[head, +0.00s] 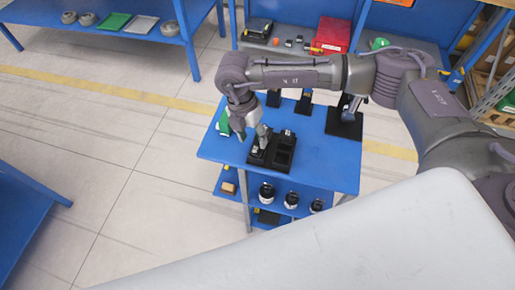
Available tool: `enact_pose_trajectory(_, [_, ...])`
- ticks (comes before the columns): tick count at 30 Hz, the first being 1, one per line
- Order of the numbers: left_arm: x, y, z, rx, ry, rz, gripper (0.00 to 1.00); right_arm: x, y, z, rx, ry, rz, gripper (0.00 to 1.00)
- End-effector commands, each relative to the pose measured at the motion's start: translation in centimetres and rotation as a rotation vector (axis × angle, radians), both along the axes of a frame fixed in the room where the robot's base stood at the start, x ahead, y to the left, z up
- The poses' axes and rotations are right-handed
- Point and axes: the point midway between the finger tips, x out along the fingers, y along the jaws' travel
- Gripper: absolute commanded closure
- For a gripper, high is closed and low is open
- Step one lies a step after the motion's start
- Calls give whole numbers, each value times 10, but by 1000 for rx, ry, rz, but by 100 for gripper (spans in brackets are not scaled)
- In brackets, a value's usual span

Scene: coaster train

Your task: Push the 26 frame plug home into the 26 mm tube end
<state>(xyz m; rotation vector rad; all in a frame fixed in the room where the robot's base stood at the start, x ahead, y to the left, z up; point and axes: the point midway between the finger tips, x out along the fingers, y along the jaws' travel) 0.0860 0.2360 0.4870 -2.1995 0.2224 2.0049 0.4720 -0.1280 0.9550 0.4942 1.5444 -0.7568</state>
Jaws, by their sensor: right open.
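My right gripper (262,141) reaches down over the blue table (330,173), its open fingers close above the left part of a black slotted tray (284,153). A small pale piece shows in the tray by the fingertips; I cannot tell whether they touch it. The 26 frame plug and the 26 mm tube end are too small or too hidden to make out. Black stands rise along the table's far side: one at the back middle (304,102) and a larger one (346,124) at the right. My left gripper is not in view.
A green item (223,124) sits at the table's left edge. The lower shelf (328,191) holds several round black-and-silver items and a tan block (228,188). A blue bench behind carries a red case (331,36). The tabletop's front right is clear.

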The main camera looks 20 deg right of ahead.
Motion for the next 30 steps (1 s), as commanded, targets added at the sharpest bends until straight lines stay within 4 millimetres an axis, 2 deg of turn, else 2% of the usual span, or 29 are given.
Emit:
enact_pose_trajectory(1, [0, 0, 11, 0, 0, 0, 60, -2, -3, -3, -3, 4, -2, 46])
enact_pose_trajectory(3, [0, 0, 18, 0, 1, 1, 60, -3, -7, -13, -3, 4, -3, 46])
enact_pose_trajectory(7, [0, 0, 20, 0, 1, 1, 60, -5, -7, -31, 0, 3, -1, 46])
enact_pose_trajectory(16, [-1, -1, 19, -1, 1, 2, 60, -5, -8, -38, 1, 1, 0, 46])
enact_pose_trajectory(26, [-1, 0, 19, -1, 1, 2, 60, -5, -8, -38, 1, 1, 0, 100])
enact_pose_trajectory(30, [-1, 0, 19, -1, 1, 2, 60, -5, -8, -38, 1, 1, 0, 100])
